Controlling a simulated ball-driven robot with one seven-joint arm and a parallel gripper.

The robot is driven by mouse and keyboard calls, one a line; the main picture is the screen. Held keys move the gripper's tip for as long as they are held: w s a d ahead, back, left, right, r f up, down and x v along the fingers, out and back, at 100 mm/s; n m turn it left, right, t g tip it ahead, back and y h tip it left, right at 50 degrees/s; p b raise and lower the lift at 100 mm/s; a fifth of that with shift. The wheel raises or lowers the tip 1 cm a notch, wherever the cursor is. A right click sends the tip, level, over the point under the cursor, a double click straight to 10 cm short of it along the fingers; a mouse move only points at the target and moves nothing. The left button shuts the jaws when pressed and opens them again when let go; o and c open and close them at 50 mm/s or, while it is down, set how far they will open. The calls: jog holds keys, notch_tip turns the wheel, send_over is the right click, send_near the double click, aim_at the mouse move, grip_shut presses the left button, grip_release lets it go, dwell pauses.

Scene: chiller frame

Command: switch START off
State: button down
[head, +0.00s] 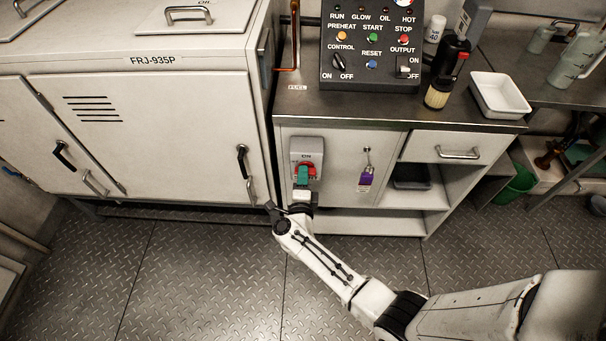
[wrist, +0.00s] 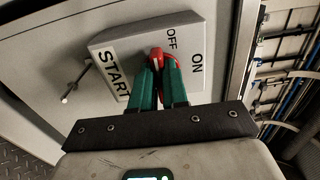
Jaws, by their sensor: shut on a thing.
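The START switch is a grey box (head: 306,148) on the front of the cabinet. The wrist view shows the box (wrist: 112,48) tilted, with the words START, OFF and ON on it. Its red handle (head: 312,168) also shows in the wrist view (wrist: 157,53), between the green fingertips. My gripper (head: 302,177) reaches up to the box from below. In the wrist view my gripper (wrist: 158,82) is shut on the red handle. The fingers hide much of the handle, so I cannot tell which mark it points to.
A control panel (head: 370,88) with buttons and knobs stands on the counter above. A purple-tagged key (head: 366,177) hangs right of the switch. A white chiller cabinet (head: 190,135) stands close on the left. A white tray (head: 499,96) sits on the counter. The floor in front is clear.

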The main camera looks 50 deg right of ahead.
dwell(0.5)
jog(key=c, duration=1.1)
grip_release()
jog(key=shift+c, duration=0.2)
jog(key=v, duration=1)
jog(key=shift+s+a, duration=0.25)
jog(key=shift+a, duration=0.1)
